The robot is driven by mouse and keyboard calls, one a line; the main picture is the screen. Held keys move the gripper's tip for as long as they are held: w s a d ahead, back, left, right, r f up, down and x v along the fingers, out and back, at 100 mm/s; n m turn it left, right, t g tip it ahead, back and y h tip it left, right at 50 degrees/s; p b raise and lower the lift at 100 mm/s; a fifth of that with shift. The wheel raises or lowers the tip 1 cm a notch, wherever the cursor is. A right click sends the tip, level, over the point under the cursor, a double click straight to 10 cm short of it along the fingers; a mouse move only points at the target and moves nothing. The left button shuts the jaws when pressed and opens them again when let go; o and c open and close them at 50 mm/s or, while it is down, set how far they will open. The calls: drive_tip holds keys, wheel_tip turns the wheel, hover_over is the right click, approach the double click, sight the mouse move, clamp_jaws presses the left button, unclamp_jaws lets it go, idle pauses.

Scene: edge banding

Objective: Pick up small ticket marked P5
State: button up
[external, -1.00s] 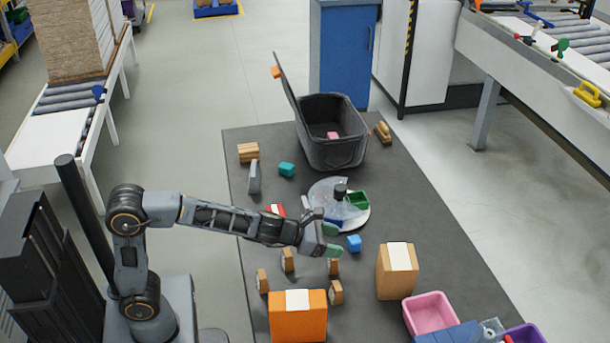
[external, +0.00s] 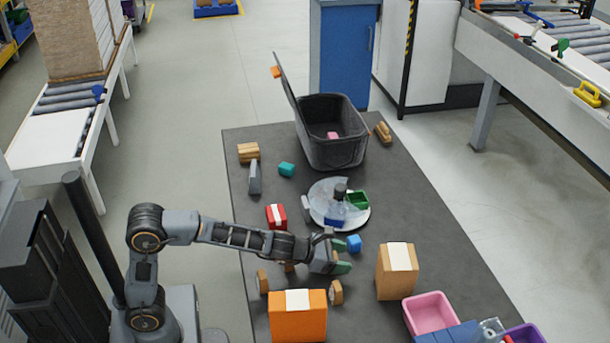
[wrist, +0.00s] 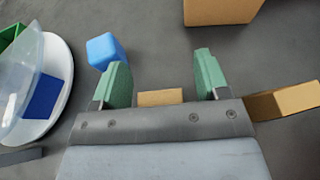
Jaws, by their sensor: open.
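Several small tan tickets stand near the orange box; no mark is legible, so I cannot tell which is P5. In the external view one ticket (external: 262,281) is at the left, another (external: 336,291) is in front of my gripper, and one is partly hidden behind my arm. My gripper (external: 338,252) is low over the mat, left of the tan carton. In the wrist view my gripper (wrist: 161,65) is open, its green fingers apart. A tan ticket (wrist: 160,97) shows between them, its lower part hidden by the gripper body. Another tan piece (wrist: 290,99) lies to the right.
A blue cube (external: 353,243) is close beside the gripper; it also shows in the wrist view (wrist: 105,49). Nearby are a round white turntable (external: 357,220), a tan carton (external: 391,279), an orange box (external: 298,322) and a red box (external: 276,216).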

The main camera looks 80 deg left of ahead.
drive_tip(key=c, duration=1)
drive_tip(key=shift+r, duration=0.1)
